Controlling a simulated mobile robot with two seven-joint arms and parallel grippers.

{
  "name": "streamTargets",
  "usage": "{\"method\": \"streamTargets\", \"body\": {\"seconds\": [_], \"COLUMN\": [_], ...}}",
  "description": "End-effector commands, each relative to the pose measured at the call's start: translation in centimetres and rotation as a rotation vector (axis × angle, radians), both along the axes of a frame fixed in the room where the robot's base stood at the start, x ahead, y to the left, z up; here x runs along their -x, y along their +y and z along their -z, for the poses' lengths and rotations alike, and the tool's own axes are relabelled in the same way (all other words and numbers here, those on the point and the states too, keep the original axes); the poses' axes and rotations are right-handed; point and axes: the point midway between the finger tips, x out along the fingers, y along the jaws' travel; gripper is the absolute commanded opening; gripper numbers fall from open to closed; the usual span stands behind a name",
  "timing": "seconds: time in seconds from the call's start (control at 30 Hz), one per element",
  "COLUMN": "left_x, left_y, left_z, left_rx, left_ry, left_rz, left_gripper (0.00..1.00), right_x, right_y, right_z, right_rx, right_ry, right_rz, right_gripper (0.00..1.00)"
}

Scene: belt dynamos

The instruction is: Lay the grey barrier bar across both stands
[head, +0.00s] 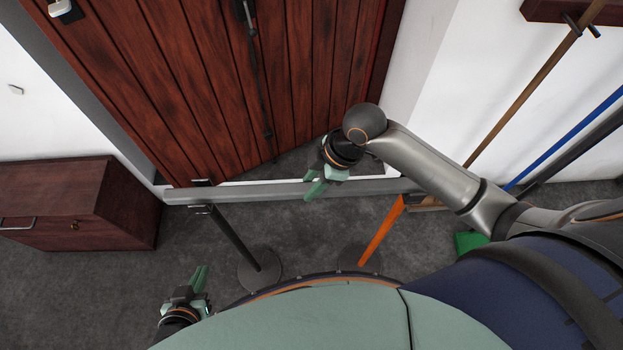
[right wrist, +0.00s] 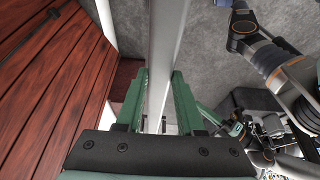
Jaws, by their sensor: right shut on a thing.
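The grey barrier bar (head: 255,190) runs left to right in front of the wooden door, and it also shows in the right wrist view (right wrist: 166,50). My right gripper (head: 316,187) is shut on the bar near its middle, with a finger on each side. A dark stand (head: 237,240) on a round base has its top close below the bar's left end. An orange stand (head: 380,236) has its top near the bar's right part. I cannot tell whether the bar touches either top. My left gripper (head: 200,279) is low at the left, apart from the bar; its jaw opening is unclear.
A dark red wooden cabinet (head: 70,205) stands at the left. The plank door (head: 220,80) is behind the bar. Long-handled tools, one brown (head: 525,95) and one blue (head: 570,140), lean on the right wall. Grey floor is clear between cabinet and dark stand.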

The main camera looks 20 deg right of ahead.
Motion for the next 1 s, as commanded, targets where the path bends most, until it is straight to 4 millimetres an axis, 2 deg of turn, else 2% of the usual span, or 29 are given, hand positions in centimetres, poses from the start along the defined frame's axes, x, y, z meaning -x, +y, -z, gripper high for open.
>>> {"method": "streamTargets", "body": {"seconds": [0.2,0.23,0.53,0.83,1.0], "left_x": [0.0,0.0,0.0,0.0,0.0], "left_y": [0.0,0.0,0.0,0.0,0.0], "left_z": [0.0,0.0,0.0,0.0,-0.3], "left_rx": [0.000,0.000,0.000,0.000,0.000], "left_ry": [0.000,0.000,0.000,0.000,0.000], "left_rz": [0.000,0.000,0.000,0.000,0.000], "left_gripper": [0.00,0.00,0.00,0.00,0.00], "right_x": [0.0,0.0,0.0,0.0,0.2], "right_y": [0.0,0.0,0.0,-0.1,-1.0], "right_z": [-0.1,-0.1,0.0,-0.2,-2.4], "right_rx": [-0.001,-0.001,-0.001,0.001,0.002], "right_ry": [-0.002,-0.001,-0.001,0.000,-0.004], "right_rz": [-0.001,0.000,0.000,0.000,0.000], "right_gripper": [0.00,0.39,0.72,0.72,0.72]}}
